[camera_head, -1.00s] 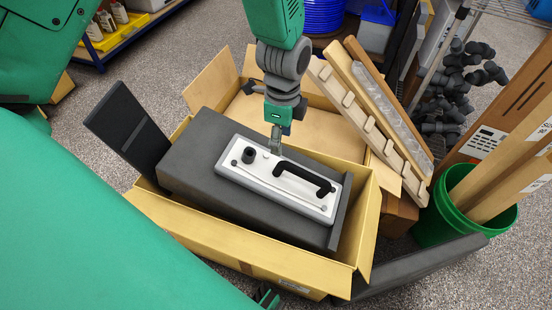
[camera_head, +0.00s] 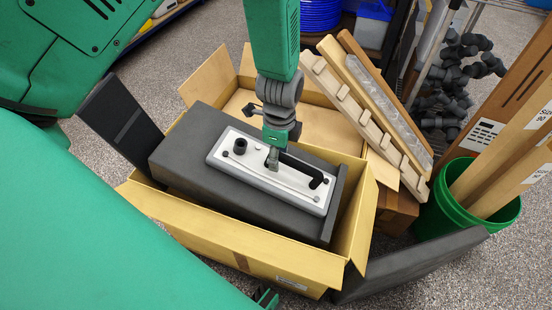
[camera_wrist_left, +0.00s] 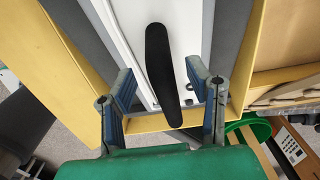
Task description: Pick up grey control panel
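The grey control panel (camera_head: 262,180) is a light grey slab with a black bar handle (camera_head: 302,168) and a black round knob. It lies in a dark grey foam block (camera_head: 190,165) inside an open cardboard box (camera_head: 240,255). My left gripper (camera_head: 272,162) points down over the panel at the knob-side end of the handle. In the left wrist view, its two blue-grey fingers (camera_wrist_left: 159,72) are apart, one on each side of the black handle (camera_wrist_left: 160,60). Contact with the handle cannot be told.
A dark foam sheet (camera_head: 118,118) leans at the box's left, and another dark slab (camera_head: 410,262) lies at its front right. Wooden racks (camera_head: 365,110) lean behind right. A green bucket (camera_head: 450,220) with boards stands at the right.

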